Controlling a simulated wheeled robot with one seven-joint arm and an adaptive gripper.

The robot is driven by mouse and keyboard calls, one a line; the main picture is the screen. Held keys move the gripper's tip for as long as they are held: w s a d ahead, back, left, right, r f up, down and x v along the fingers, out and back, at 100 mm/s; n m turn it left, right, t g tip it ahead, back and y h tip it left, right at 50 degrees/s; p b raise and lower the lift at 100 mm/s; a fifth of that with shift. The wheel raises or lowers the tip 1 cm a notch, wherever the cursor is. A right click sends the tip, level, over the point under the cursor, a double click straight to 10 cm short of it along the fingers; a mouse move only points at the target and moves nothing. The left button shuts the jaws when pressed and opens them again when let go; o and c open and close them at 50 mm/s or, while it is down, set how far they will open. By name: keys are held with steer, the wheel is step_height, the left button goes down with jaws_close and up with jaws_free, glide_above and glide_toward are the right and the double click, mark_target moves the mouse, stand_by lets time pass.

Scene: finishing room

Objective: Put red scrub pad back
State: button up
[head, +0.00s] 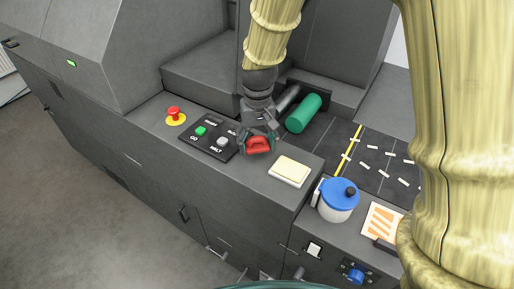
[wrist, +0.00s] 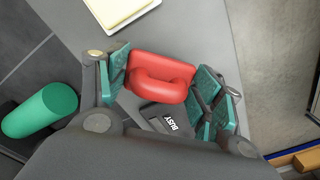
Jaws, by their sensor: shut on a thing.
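The red scrub pad (head: 259,146) is a rounded red block with a raised loop handle. My gripper (head: 258,139) is shut on it at the right end of the black button panel (head: 191,139). In the wrist view the pad (wrist: 162,72) sits between the teal finger pads, and part of the panel with the word BUSY shows just below it. I cannot tell whether the pad touches the ledge. A pale yellow block on a white base (head: 289,171) lies to the right of the pad.
A green cylinder (head: 303,113) lies close behind my gripper. A red button on a yellow disc (head: 175,115) is to the left. A blue-lidded white pot (head: 336,199) and an orange-striped card (head: 382,222) stand to the right. The ledge front between panel and yellow block is clear.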

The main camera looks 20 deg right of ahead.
mark_target(257, 146)
steer(key=shift+f+p, duration=0.8)
steer(key=shift+f, duration=0.9)
steer(key=shift+f, duration=0.1)
steer(key=o, duration=1.2)
steer(key=shift+r+b, duration=1.85)
steer(key=shift+r, duration=4.25)
